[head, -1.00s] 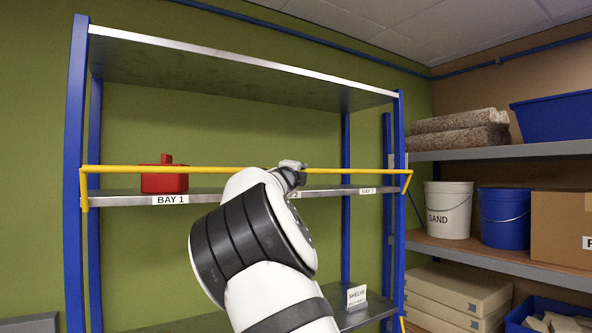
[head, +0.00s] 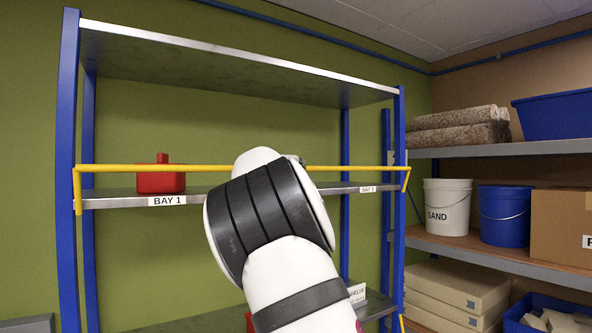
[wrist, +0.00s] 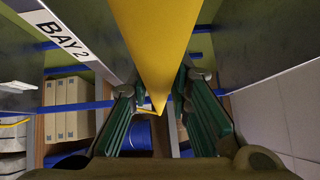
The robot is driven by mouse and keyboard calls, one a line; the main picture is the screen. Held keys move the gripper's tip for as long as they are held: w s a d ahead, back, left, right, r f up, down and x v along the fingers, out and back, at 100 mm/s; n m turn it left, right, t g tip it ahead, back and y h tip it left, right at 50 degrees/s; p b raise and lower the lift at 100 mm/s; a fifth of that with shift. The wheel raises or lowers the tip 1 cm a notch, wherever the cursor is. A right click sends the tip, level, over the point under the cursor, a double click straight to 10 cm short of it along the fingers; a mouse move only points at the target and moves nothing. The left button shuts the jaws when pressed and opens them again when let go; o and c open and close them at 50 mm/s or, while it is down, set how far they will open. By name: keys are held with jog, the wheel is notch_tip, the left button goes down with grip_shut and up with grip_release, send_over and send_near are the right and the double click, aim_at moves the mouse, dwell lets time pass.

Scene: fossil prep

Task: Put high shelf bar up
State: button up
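The yellow high shelf bar (head: 230,168) runs level across the front of the rack, a little above the edge of the labelled shelf (head: 230,190). Its short end arms slope down to the blue posts on both sides. In the head view my arm covers the middle of the bar and hides my gripper. In the wrist view my gripper (wrist: 157,90) has its green-padded fingers apart, with the yellow bar (wrist: 155,40) running between them in the picture. Gaps show beside the bar's far part; contact cannot be told.
A red container (head: 160,178) stands on the shelf behind the bar at the left. A top shelf (head: 240,62) spans above. The side rack at right holds a SAND bucket (head: 447,207), a blue bucket (head: 505,215) and a cardboard box (head: 562,222).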

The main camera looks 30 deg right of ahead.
jog(key=shift+o, duration=0.7)
jog(key=shift+a, duration=0.1)
jog(key=shift+s+a, duration=0.2)
jog(key=shift+a, duration=0.05)
jog(key=v, duration=1.1)
jog(key=shift+s, duration=0.25)
